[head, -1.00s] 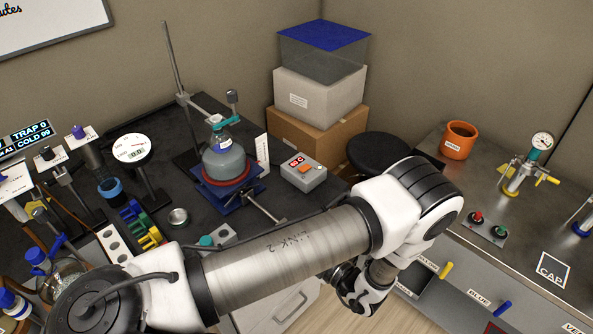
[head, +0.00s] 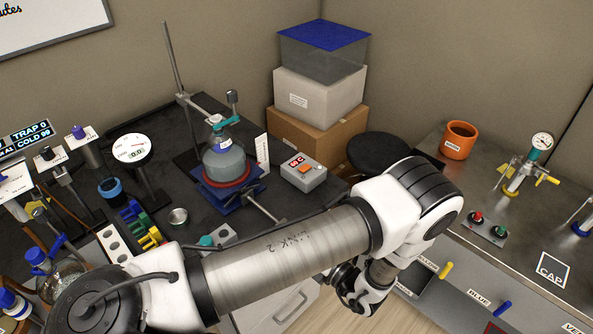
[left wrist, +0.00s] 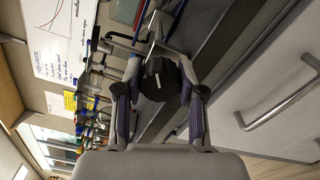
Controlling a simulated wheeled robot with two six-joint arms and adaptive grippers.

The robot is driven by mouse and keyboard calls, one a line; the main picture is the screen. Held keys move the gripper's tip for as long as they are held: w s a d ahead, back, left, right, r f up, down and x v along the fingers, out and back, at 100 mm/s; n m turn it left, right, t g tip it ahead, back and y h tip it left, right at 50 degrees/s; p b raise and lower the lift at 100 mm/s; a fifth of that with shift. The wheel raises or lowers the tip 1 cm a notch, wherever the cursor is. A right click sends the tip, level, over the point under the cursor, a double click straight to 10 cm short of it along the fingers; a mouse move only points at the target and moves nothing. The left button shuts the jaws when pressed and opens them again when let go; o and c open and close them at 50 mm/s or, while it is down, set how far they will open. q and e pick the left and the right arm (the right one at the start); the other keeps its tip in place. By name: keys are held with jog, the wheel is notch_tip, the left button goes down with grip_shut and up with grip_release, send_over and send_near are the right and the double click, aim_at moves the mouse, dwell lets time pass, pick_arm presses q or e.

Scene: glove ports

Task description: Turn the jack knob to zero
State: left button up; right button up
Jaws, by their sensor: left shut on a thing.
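The blue lab jack (head: 222,195) stands on the dark bench in the head view, with a red-rimmed heater and a round flask (head: 224,158) on top. A metal rod (head: 262,208) runs from the jack toward my left arm, which hides its near end. In the left wrist view a black round knob (left wrist: 160,79) with a short white mark sits between the fingers of my left gripper (left wrist: 159,92). The gripper is shut on the knob. In the head view my arm mostly hides that gripper. My right gripper is in neither view.
A white scale (head: 262,154) stands beside the jack, and a control box (head: 303,174) with a red display is to its right. A dial gauge (head: 132,148) stands to the left. A black stool (head: 380,150) is between the benches. Drawer handles (left wrist: 282,104) show in the left wrist view.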

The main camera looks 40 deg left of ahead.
pick_arm(q)
jog(key=n, duration=0.5)
jog(key=shift+n, duration=2.4)
jog(key=o, duration=1.2)
jog(key=shift+c, duration=0.2)
